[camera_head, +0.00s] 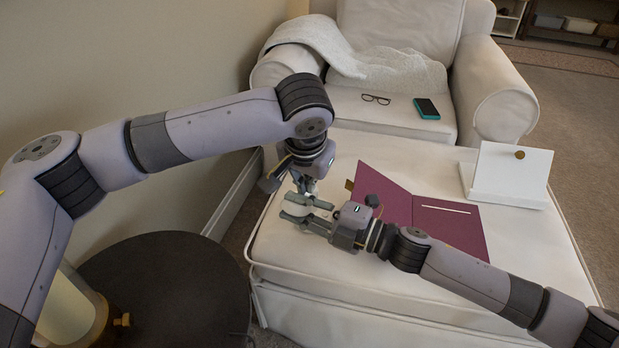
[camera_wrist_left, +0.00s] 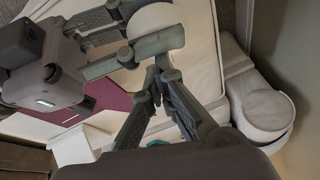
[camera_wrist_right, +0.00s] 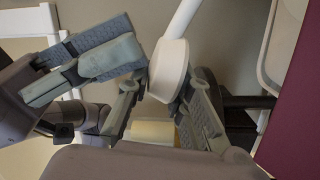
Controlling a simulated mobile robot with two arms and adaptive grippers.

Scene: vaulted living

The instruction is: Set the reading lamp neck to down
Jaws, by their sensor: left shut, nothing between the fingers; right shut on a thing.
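The reading lamp's white round head (camera_wrist_right: 168,70) is between my right gripper's fingers in the right wrist view. A white neck (camera_wrist_right: 186,18) runs up from it toward the top edge. My right gripper (camera_head: 294,208) is shut on the lamp head, above the ottoman's near left corner. The white head also shows between its fingers in the left wrist view (camera_wrist_left: 156,18). My left gripper (camera_head: 309,188) is shut and empty, just beside and above the right fingers; its closed tips show in the left wrist view (camera_wrist_left: 154,78). In the head view the grippers hide most of the lamp.
A white ottoman (camera_head: 300,265) carries an open purple folder (camera_head: 455,228) and a white stand (camera_head: 512,172). Behind, an armchair (camera_head: 510,105) holds glasses (camera_head: 376,99), a phone (camera_head: 427,108) and a blanket (camera_head: 390,68). A dark round table (camera_head: 185,290) stands at front left, beside a cream cylinder (camera_head: 70,310).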

